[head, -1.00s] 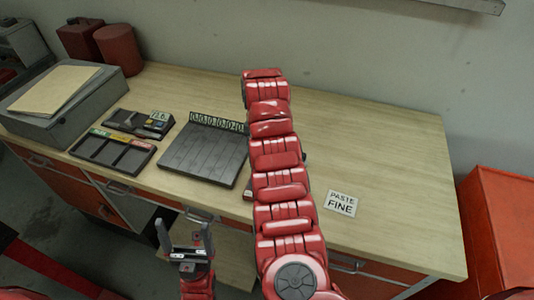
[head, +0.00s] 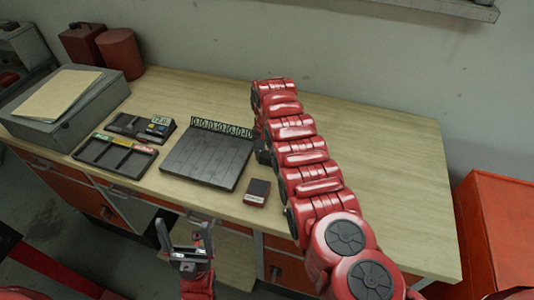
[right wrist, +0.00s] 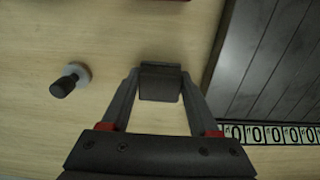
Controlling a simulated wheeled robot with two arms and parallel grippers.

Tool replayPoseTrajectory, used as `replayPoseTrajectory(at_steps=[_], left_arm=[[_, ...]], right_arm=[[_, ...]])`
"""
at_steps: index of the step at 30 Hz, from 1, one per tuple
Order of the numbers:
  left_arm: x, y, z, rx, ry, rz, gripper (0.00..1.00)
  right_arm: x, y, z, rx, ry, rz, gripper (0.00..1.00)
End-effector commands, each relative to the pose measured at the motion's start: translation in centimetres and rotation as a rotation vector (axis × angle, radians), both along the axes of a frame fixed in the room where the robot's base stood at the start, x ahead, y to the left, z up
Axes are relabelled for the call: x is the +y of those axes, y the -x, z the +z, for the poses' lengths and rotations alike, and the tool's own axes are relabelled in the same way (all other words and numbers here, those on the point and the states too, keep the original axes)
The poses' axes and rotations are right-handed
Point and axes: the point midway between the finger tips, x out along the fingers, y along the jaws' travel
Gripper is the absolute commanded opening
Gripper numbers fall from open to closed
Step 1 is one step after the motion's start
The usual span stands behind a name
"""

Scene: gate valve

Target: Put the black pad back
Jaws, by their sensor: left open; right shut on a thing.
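My right gripper (right wrist: 160,92) is shut on a small black block, which looks like the black pad (right wrist: 160,82), in the right wrist view. The pad is between the fingertips, over the wooden bench, left of the slotted dark board (right wrist: 265,60). I cannot tell whether it touches the bench. In the head view my red right arm mostly hides this gripper, beside the right edge of the board (head: 208,155). My left gripper (head: 186,240) is open and empty, in front of the bench edge.
A dark block with a reddish side (head: 257,192) lies near the bench's front edge. A small black knob on a pale disc (right wrist: 68,80) stands left of the gripper. A compartment tray (head: 115,152), a device with a display (head: 140,126) and a grey box (head: 65,105) are at left.

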Motion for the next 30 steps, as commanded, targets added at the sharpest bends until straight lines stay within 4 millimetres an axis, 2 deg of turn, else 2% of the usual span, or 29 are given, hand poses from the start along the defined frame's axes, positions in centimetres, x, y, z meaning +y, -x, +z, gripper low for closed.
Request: replayPoseTrajectory(at_steps=[11,12,16,17,25,27,30], left_arm=[[0.0,0.0,-0.4,0.000,0.000,0.000,0.91],[0.0,0.0,-0.3,0.000,0.000,0.000,0.91],[0.0,0.0,-0.3,0.000,0.000,0.000,0.91],[0.0,0.0,-0.3,0.000,0.000,0.000,0.91],[0.0,0.0,-0.2,0.000,0.000,0.000,0.91],[0.0,0.0,0.2,0.000,0.000,0.000,0.91],[0.0,0.0,-0.3,0.000,0.000,0.000,0.91]], right_arm=[[0.0,0.0,-0.6,-0.001,-0.001,0.000,0.00],[0.0,0.0,-0.5,-0.001,-0.001,0.000,0.65],[0.0,0.0,-0.4,-0.001,-0.001,0.000,0.88],[0.0,0.0,-0.4,-0.001,-0.001,0.000,0.91],[0.0,0.0,-0.3,0.000,-0.001,0.000,0.91],[0.0,0.0,0.1,-0.001,-0.001,0.000,0.91],[0.1,-0.1,0.6,-0.003,-0.001,0.001,0.91]])
